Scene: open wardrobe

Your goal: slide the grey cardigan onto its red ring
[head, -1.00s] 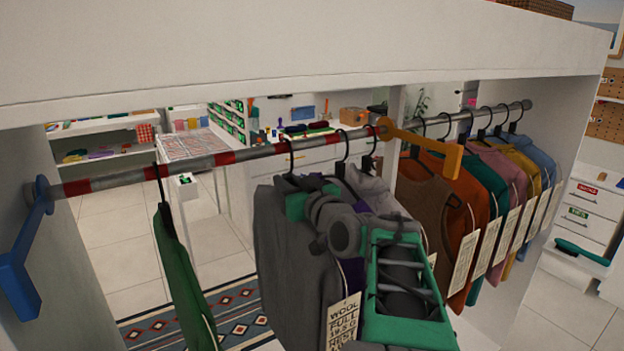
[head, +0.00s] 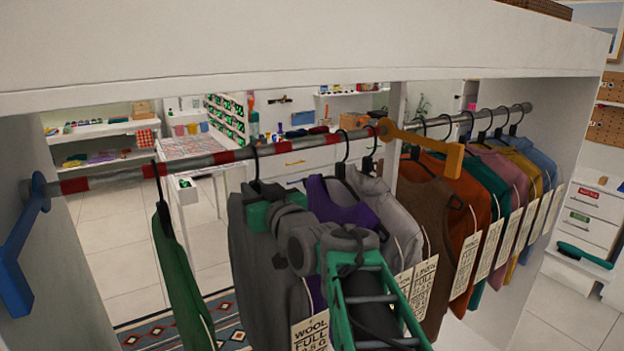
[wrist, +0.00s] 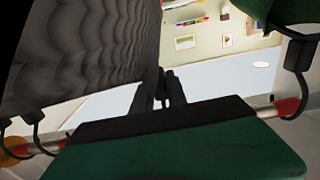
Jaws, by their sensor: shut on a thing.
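The dark grey cardigan (head: 250,270) hangs from the rod (head: 195,163) by a black hook, with a paper tag on its front. My gripper (head: 268,214) is shut on it at the shoulder, just below the hook; my wrist hides part of it. In the wrist view my fingers (wrist: 165,90) are closed beside the ribbed grey cloth (wrist: 85,50). The rod carries several red rings. The cardigan's hook sits on a grey stretch between one red ring (head: 223,157) to its left and another red ring (head: 284,147) to its right.
A green garment (head: 180,270) hangs to the left, with a clear gap between. Purple (head: 345,205) and light grey (head: 385,205) garments hang close on the right.

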